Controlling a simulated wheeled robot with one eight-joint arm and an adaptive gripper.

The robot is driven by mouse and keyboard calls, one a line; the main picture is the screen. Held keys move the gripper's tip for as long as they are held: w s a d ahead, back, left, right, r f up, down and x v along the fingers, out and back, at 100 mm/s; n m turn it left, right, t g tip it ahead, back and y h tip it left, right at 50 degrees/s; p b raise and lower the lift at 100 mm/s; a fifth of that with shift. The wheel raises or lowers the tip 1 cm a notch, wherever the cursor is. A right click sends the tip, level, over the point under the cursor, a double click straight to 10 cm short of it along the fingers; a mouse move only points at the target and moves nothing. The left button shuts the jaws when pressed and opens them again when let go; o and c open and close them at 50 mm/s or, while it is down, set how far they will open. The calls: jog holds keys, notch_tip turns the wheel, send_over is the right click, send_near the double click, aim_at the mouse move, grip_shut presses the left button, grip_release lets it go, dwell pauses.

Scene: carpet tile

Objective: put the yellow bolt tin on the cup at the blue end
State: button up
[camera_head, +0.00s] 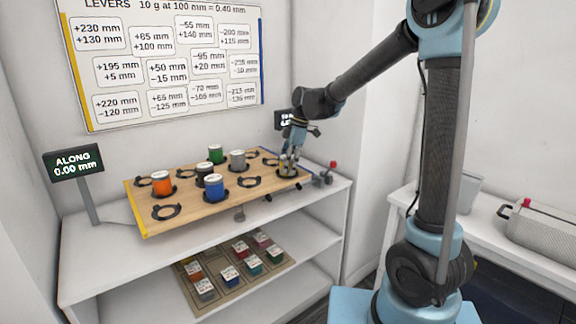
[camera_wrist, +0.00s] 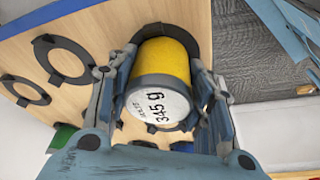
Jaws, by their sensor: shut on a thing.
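The yellow bolt tin (camera_wrist: 166,65), its white face marked 345 g, is between the fingers of my gripper (camera_wrist: 163,92) in the wrist view. My gripper is shut on it. The tin's far end is at a black ring cup (camera_wrist: 193,45); I cannot tell whether it rests in it. In the head view my gripper (camera_head: 289,165) points down over the cup nearest the front of the board's blue end (camera_head: 299,170). The tin is mostly hidden there by the fingers.
A sign (camera_head: 75,162) reads ALONG 0.00 mm. More tins sit on a lower-shelf tray (camera_head: 215,293). A red-topped fixture (camera_head: 329,173) stands right of the board.

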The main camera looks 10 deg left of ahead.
jog(key=o, duration=1.4)
jog(key=shift+r, duration=0.1)
jog(key=v, duration=1.1)
jog(key=shift+d+r, duration=0.1)
jog(key=shift+r, duration=0.25)
